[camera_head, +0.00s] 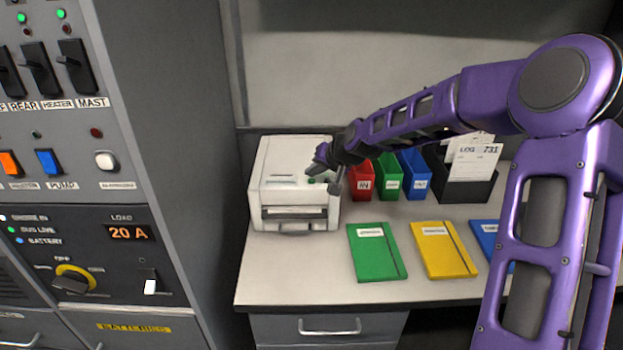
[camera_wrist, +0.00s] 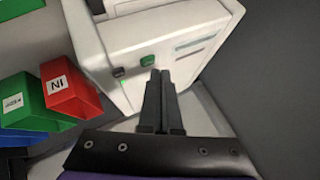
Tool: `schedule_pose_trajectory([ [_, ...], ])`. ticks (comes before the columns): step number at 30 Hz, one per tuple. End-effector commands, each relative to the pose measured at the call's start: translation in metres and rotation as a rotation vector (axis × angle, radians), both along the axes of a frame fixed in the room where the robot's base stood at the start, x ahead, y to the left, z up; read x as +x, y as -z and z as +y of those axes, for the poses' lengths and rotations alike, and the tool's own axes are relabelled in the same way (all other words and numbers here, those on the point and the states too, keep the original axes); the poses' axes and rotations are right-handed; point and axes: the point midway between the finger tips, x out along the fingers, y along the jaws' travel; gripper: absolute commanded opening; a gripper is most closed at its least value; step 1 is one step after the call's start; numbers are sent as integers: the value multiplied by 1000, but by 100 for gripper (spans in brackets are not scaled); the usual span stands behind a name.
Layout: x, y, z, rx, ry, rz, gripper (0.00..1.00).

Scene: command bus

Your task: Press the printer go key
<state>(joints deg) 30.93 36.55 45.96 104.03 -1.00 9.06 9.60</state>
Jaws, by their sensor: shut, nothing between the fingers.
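The printer (camera_head: 290,160) is a white box on the left part of the desk, with a paper slot in its front. In the wrist view the printer (camera_wrist: 185,30) fills the upper middle. A green key (camera_wrist: 147,60) sits on it beside a dark grey key (camera_wrist: 118,72); which is the go key I cannot read. In the head view a small green key (camera_head: 311,181) shows near the printer's right edge. My gripper (camera_head: 319,168) is over that edge, shut and empty. In the wrist view my gripper's tips (camera_wrist: 160,73) are just beside the green key; contact cannot be told.
Red (camera_head: 362,182), green (camera_head: 389,176) and blue (camera_head: 415,174) bins stand right of the printer. A dark holder with papers (camera_head: 472,165) is behind. Green (camera_head: 377,252) and yellow (camera_head: 444,249) folders lie in front. A switch panel (camera_head: 70,160) stands left.

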Motion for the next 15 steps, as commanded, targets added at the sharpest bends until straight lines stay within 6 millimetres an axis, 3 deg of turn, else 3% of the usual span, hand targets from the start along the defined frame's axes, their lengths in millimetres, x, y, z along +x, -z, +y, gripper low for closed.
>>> schedule_pose_trajectory([
  [15, 0, -12, 0, -1, 0, -1, 0],
])
